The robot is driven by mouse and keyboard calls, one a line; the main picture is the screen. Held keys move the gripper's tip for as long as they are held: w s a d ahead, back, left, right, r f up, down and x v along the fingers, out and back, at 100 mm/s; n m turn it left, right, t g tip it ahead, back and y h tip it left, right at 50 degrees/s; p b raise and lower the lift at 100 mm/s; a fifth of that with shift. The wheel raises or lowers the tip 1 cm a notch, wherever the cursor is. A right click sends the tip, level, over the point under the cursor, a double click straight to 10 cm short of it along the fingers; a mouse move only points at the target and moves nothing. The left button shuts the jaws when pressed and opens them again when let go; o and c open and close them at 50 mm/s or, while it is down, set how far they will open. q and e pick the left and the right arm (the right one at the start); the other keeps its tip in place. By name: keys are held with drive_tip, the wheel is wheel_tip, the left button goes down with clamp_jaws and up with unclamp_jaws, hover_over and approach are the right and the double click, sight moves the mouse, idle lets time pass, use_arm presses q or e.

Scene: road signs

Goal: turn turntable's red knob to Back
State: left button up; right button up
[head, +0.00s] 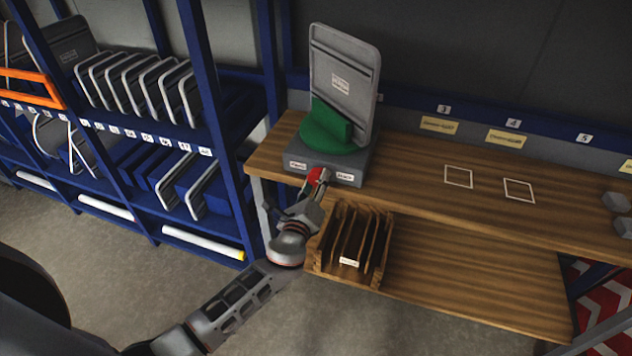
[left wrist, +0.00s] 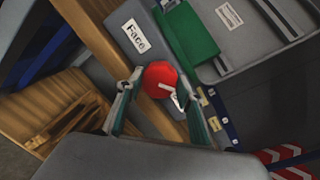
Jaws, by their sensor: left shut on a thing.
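The turntable (head: 345,158) is a grey box with a green round top and green holder (head: 328,128). It stands at the left end of the wooden bench, and a grey sign panel (head: 345,75) stands upright in the holder, its back showing. The red knob (head: 313,174) is on the box's front between two white labels. In the left wrist view the red knob (left wrist: 158,74) has a white mark, and the label beside it (left wrist: 136,36) reads "Face". The other label (head: 345,177) is too small to read. My left gripper (head: 319,182) is shut on the knob.
A wooden slotted rack (head: 322,268) sits below the bench top, close to my left forearm. Blue shelving (head: 232,180) with grey panels stands at the left.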

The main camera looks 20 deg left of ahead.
use_arm(q)
drive_tip(key=m, duration=0.4)
drive_tip(key=shift+f, duration=0.1)
drive_tip(key=shift+m+t, duration=0.3)
drive_tip(key=shift+m, duration=1.2)
drive_tip(key=shift+f, duration=0.1)
drive_tip(key=o, duration=1.1)
drive_tip(key=shift+s, duration=0.15)
drive_tip(key=s, duration=1.1)
drive_tip(key=shift+s+d, duration=0.35)
